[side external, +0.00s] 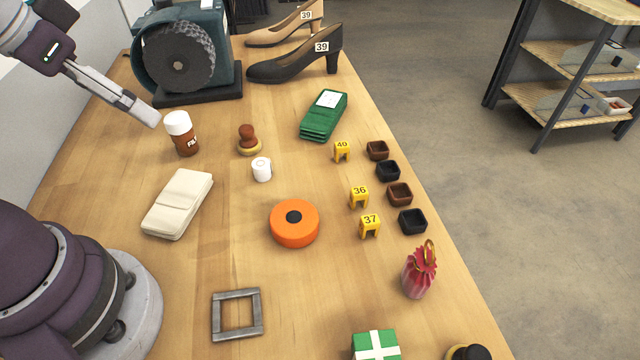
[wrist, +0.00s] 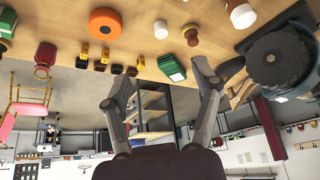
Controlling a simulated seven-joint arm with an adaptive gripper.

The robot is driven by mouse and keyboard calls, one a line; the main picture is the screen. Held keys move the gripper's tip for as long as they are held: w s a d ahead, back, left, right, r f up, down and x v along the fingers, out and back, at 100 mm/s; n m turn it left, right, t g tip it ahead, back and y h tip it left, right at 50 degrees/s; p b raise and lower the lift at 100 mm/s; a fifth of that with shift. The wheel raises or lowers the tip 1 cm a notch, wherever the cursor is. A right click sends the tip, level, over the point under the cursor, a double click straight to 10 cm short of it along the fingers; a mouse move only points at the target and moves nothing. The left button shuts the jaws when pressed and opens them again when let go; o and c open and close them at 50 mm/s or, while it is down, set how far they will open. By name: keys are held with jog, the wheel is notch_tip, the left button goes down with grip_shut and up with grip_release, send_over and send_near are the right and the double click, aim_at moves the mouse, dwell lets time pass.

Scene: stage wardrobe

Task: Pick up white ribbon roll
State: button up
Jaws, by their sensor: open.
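The white ribbon roll (side external: 262,169) is a small white cylinder standing on the wooden table between the wooden-handled stamp and the orange roll. It also shows near the top of the wrist view (wrist: 160,29), unobstructed. My gripper (side external: 152,117) is at the upper left of the side view, above the table near the white-capped bottle and apart from the roll. In the wrist view my gripper (wrist: 154,82) has its two fingers spread wide with nothing between them.
A white-capped brown bottle (side external: 182,134), a stamp (side external: 247,140), an orange roll (side external: 295,223) and a cream folded cloth (side external: 178,204) surround the roll. A grinding machine (side external: 185,50) and shoes (side external: 297,62) stand at the back. Yellow number markers (side external: 359,196) line the right.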

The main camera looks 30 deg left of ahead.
jog(key=m+g, duration=0.6)
jog(key=m, duration=1.5)
send_over(260, 162)
jog(key=f, duration=1)
jog(key=shift+d+f, duration=0.4)
jog(key=f, duration=1)
jog(key=shift+a, duration=0.35)
jog(key=shift+c, duration=0.2)
jog(key=c, duration=0.9)
